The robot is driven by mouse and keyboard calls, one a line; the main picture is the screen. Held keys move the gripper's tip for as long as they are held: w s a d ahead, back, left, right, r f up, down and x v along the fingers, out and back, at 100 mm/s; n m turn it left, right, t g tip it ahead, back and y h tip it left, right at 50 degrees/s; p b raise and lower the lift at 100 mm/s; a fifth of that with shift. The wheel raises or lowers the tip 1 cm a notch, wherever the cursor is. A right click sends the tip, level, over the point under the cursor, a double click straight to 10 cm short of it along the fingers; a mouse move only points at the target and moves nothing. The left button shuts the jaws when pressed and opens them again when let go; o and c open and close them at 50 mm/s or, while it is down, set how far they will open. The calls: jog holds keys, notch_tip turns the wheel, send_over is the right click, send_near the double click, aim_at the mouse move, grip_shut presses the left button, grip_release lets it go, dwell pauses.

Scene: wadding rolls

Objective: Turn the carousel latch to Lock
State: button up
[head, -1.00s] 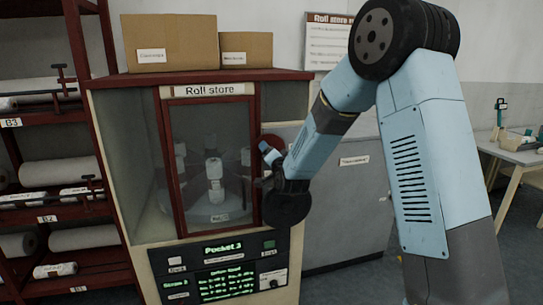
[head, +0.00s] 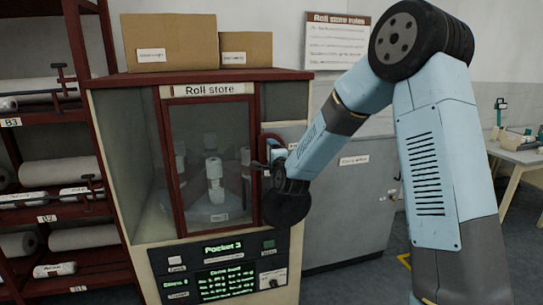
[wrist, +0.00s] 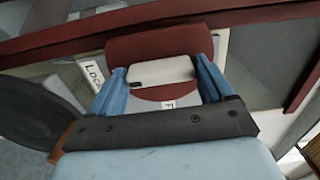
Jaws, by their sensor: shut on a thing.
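The roll store cabinet (head: 130,130) has a red-framed glass door, with the carousel (head: 213,205) and white rolls behind it. The dark red carousel latch (wrist: 160,45) is at the cabinet's right side; in the wrist view it fills the space ahead of my fingers, with a pale block on it. My gripper (wrist: 160,78) has its two blue fingers on either side of the latch and is shut on it. In the head view my gripper (head: 274,158) is beside the door's right edge, partly hidden by my wrist. A partly covered label reading "Loc" (wrist: 92,75) is left of the fingers.
A second label (wrist: 168,105), mostly hidden, shows between the fingers. The control panel (head: 222,268) below the door reads Pocket 3. A red rack of rolls (head: 60,200) stands left. Grey cabinets (head: 345,210) stand close behind my arm. Cardboard boxes (head: 168,42) sit on top.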

jog(key=shift+d+f, duration=0.3)
jog(key=shift+f, duration=0.05)
jog(key=o, duration=0.7)
jog(key=shift+o, duration=1.1)
jog(key=shift+a+r, duration=0.1)
jog(key=shift+r, duration=0.05)
jog(key=v, duration=1.3)
jog(key=shift+s, duration=0.35)
